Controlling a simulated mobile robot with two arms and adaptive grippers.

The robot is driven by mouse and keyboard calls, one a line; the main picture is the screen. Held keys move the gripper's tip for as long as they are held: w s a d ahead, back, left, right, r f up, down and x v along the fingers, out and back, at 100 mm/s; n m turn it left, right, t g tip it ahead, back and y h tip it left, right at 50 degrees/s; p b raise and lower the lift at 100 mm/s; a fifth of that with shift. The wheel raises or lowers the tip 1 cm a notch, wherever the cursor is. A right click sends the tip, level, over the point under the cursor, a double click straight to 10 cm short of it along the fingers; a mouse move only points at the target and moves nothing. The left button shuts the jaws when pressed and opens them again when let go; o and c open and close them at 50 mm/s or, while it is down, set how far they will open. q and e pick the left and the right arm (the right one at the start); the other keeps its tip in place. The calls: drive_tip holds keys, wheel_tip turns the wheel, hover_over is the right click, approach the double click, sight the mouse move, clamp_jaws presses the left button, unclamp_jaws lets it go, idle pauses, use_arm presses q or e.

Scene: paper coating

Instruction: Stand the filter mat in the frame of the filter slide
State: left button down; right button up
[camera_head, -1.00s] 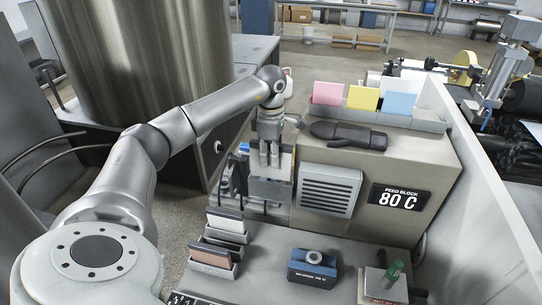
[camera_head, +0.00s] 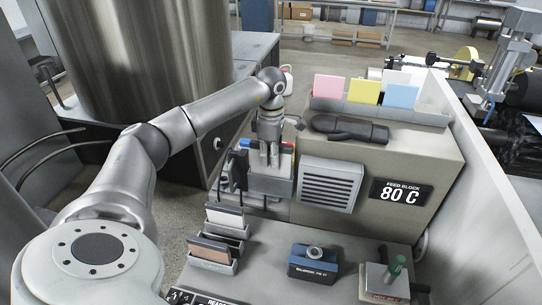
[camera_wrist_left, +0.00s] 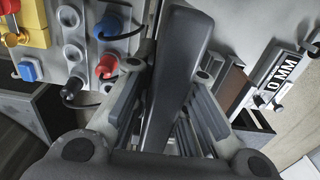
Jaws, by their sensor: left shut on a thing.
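My left gripper (camera_head: 269,162) is at the grey housing (camera_head: 270,186) left of the feed block. In the left wrist view its fingers (camera_wrist_left: 170,115) are shut on a dark grey bar (camera_wrist_left: 178,65). A dark upright plate (camera_head: 238,170) stands left of the housing. A white-faced panel (camera_head: 225,217) and a brown-faced panel (camera_head: 209,250) stand in racks in front; either may be a filter mat. My right gripper is not in view.
Red and blue connectors (camera_wrist_left: 107,66) with black cables sit beside the gripper. The feed block (camera_head: 400,194), with a vented panel (camera_head: 330,185), stands to the right. A blue block (camera_head: 313,262) and a green-handled tool (camera_head: 397,266) stand on the front bench.

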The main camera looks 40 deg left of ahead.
use_arm(q)
drive_tip(key=shift+f+b, duration=0.8)
drive_tip(key=shift+f, duration=0.5)
drive_tip(key=c, duration=1.4)
unclamp_jaws()
drive_tip(key=shift+o, duration=0.2)
wheel_tip(320, 180, up, 12)
drive_tip(key=shift+r, duration=0.1)
